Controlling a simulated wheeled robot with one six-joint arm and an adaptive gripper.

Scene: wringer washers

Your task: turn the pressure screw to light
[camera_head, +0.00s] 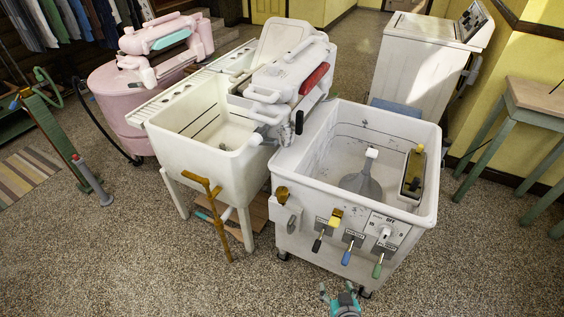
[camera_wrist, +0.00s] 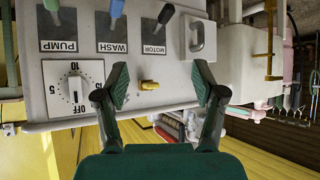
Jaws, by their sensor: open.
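The white square washer (camera_head: 350,235) stands right of centre in the head view, with its wringer (camera_head: 285,72) behind its tub's left side. No part is labelled as the pressure screw, so I cannot tell which it is. A small yellow knob (camera_head: 334,218) sits on the front panel above the motor lever. The wrist view shows this yellow knob (camera_wrist: 150,85) upside down, between my fingers in the picture. My gripper (camera_wrist: 160,82) is open and empty. In the head view my gripper (camera_head: 342,298) is low in front of the washer, apart from the panel.
A timer dial (camera_wrist: 75,88) and the pump, wash and motor levers are on the panel. A green table (camera_head: 535,105) stands right. Front floor is mostly clear.

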